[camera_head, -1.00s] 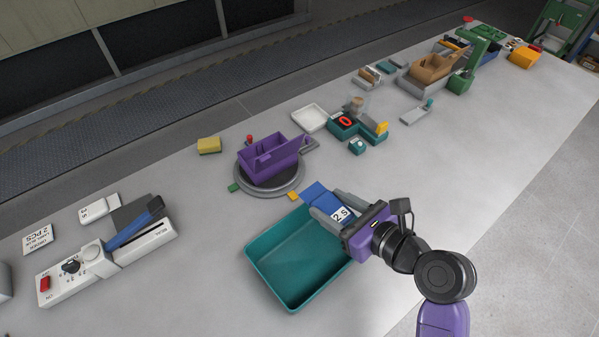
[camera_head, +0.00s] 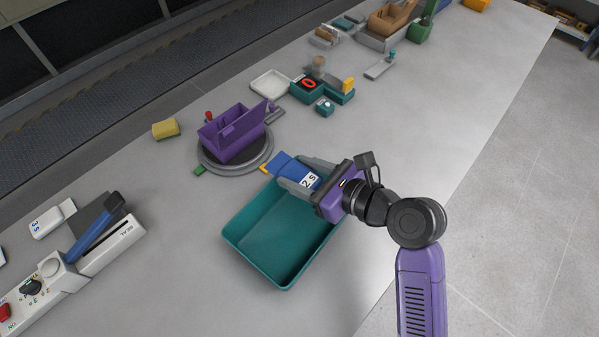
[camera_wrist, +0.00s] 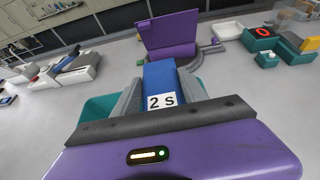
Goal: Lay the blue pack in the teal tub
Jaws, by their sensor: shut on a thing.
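The blue pack (camera_head: 288,169) has a white label reading "2 S". My gripper (camera_head: 303,177) is shut on it, with one grey finger on each side. In the wrist view the pack (camera_wrist: 160,76) points away from me between the fingers. The teal tub (camera_head: 238,246) stands on the table, open and empty where its inside shows. My gripper and the pack are at the tub's far right rim, seemingly above it; the exact height is hard to tell. Part of the tub shows beneath the gripper in the wrist view (camera_wrist: 97,107).
A purple box (camera_head: 231,136) sits on a round grey turntable (camera_head: 208,163) just beyond the tub. A sealing machine (camera_head: 112,250) with a blue lever stands at left. A yellow sponge (camera_head: 166,129) and a white tray (camera_head: 270,83) lie farther back. Table right of the tub is clear.

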